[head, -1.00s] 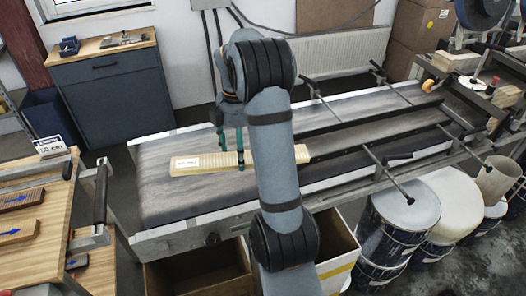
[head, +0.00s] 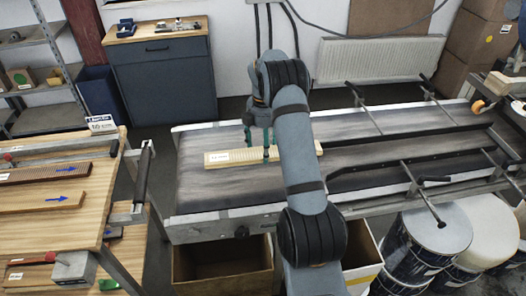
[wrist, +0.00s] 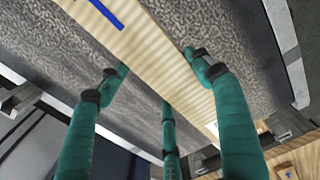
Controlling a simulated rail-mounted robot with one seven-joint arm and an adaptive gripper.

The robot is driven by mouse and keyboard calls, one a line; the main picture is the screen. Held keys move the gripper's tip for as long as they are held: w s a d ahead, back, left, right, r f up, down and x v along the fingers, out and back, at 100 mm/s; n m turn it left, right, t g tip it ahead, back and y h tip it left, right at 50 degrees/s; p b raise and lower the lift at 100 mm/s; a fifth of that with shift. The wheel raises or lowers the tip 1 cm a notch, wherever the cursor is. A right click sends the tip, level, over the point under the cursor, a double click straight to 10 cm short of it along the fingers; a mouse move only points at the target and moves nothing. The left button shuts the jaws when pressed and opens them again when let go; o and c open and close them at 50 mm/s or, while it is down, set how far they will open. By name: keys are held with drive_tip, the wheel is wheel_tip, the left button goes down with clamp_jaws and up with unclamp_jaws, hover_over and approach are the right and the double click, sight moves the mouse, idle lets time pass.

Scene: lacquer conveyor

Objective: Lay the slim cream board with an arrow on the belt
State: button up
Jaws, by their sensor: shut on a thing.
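A slim cream board (head: 230,157) lies lengthwise over the belt (head: 205,190), flat or nearly so, with a small white label at its left end. In the wrist view the board (wrist: 150,65) looks ribbed and carries part of a blue arrow. My gripper (head: 257,152) is around the board's middle, its green fingers on both sides and shut on it. The fingers also show in the wrist view (wrist: 152,78). My arm hides part of the board in the head view. I cannot tell whether its underside touches the belt.
Dark guide rails (head: 410,140) run along the belt to the right. A wooden bench (head: 75,225) at left holds a brown board (head: 40,175) and a tan board (head: 35,202), both with blue arrows. Open boxes (head: 222,265) stand below the belt's front edge. The belt's left end is bare.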

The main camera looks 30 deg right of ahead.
drive_tip(key=shift+w+f+p, duration=0.2)
drive_tip(key=shift+f+p, duration=0.4)
drive_tip(key=shift+f, duration=1.5)
drive_tip(key=shift+f, duration=0.15)
drive_tip(key=o, duration=1.4)
drive_tip(key=shift+o, duration=0.2)
wheel_tip(320, 180, up, 12)
drive_tip(key=shift+r+b, duration=0.2)
drive_tip(key=shift+b, duration=0.15)
